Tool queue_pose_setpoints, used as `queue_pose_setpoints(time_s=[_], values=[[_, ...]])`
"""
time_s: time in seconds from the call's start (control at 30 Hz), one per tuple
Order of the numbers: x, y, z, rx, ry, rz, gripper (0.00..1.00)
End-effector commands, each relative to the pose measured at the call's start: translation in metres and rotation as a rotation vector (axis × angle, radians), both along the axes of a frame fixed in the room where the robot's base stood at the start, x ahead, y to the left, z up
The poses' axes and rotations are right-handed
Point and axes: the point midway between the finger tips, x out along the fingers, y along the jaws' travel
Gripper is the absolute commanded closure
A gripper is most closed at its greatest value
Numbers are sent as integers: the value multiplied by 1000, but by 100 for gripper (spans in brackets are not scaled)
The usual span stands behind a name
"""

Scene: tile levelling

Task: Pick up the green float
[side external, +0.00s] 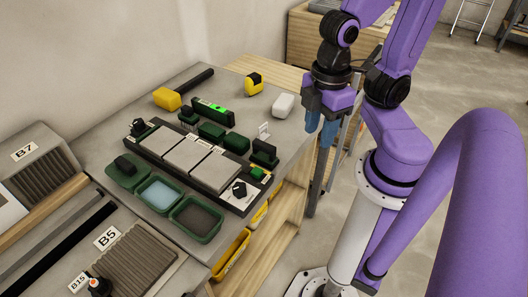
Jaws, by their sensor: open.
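Several dark green items lie on the grey bench, and I cannot tell for sure which is the green float. A dark green block with a raised dark grip (264,152) stands at the right end of the tile frame and looks most like it. A smaller similar dark piece (188,117) stands behind the frame. Two low green blocks (211,131) (236,143) lie between them. My gripper (320,130), with blue fingers pointing down, is open and empty. It appears to the right of these items, near the bench's right edge, apart from everything.
The black frame (148,150) holds grey tiles (188,152). Green trays (195,218) stand in front. A level (212,110), a yellow block (167,98), a yellow-black tool (254,84) and a white block (284,105) lie behind. A small upright stand (264,131) is near the right.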

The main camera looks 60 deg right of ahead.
Motion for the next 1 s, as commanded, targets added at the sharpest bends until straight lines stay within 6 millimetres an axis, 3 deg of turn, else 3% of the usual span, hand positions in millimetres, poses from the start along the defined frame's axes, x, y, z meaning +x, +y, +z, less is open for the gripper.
queue_pose_setpoints(time_s=[0.47, 0.6, 1.0], values=[[0, 0, 0, 0, 0, 0, 57], [0, 0, 0, 0, 0, 0, 19], [6, -1, -2, -15, 16, -43, 19]])
